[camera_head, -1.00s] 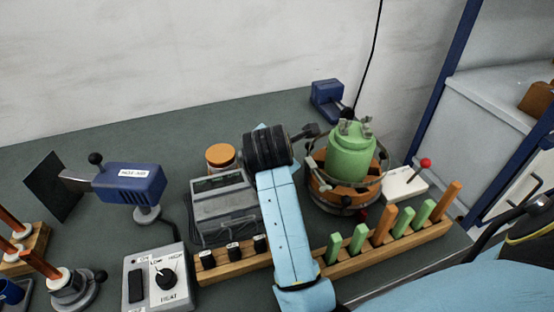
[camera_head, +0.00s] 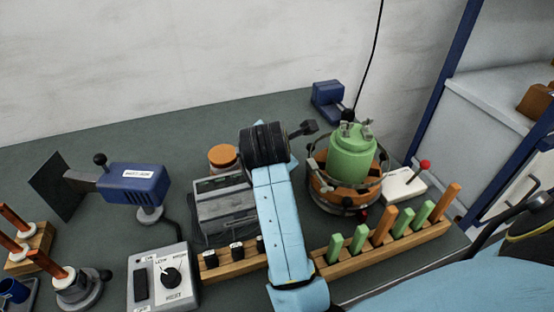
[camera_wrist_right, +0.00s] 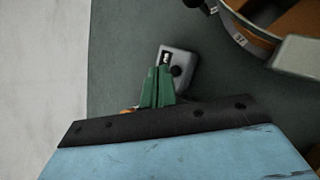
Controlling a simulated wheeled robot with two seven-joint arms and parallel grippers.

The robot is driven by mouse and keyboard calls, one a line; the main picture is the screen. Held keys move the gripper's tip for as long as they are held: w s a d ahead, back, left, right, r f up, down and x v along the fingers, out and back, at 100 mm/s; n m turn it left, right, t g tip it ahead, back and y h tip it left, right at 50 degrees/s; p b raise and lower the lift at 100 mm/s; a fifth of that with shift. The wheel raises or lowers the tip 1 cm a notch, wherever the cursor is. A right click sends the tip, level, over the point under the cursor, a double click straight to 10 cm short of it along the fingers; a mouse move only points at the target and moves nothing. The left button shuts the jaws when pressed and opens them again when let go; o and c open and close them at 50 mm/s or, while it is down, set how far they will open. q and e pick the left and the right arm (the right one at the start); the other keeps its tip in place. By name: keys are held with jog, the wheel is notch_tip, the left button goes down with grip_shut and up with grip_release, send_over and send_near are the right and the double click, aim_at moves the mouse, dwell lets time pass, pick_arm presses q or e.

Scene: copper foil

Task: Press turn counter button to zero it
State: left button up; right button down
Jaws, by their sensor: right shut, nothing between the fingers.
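A small pale grey box (camera_wrist_right: 177,68) with a dark display window and a round black button (camera_wrist_right: 176,71) looks like the turn counter. In the right wrist view it lies just beyond my right gripper's green fingertips (camera_wrist_right: 158,82). The fingers are shut and empty, and their tips overlap the box's near edge; I cannot tell whether they touch it. In the head view my right arm reaches from the bottom to the middle, with its black wrist (camera_head: 263,145) over the bench. The box cannot be clearly made out there. My left gripper is not in view.
A green pot in an orange-lined ring (camera_head: 349,165) stands right of my wrist. A grey device (camera_head: 224,205) and orange-topped jar (camera_head: 223,155) stand left. A wooden rack (camera_head: 390,245) runs in front. A blue device (camera_head: 327,98) stands behind.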

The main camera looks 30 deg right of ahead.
jog(key=shift+r, duration=0.1)
notch_tip(320, 180, up, 5)
jog(key=p, duration=0.3)
jog(key=shift+p, duration=0.4)
jog(key=shift+a+r, duration=0.1)
jog(key=shift+a, duration=0.05)
dwell(0.3)
